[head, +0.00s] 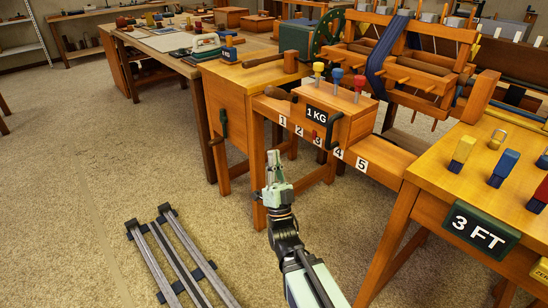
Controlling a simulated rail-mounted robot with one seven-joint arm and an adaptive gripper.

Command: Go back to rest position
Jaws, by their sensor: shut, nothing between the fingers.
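My gripper (273,160) is near the middle of the head view, at the end of my arm, which reaches up from the bottom edge. Its pale green fingers point up and are together, with nothing seen between them. It is in front of the wooden loom bench (256,88), over the carpeted floor, and looks apart from the bench, though the exact gap cannot be told. No rest position is marked in view.
A wooden box labelled 1 KG (345,108) with coloured pegs and a black handle sits on the loom rail numbered 1 to 5. A mallet (285,61) lies on the bench top. A table with a 3 FT sign (480,231) stands at right. Carpet (70,160) is clear at left.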

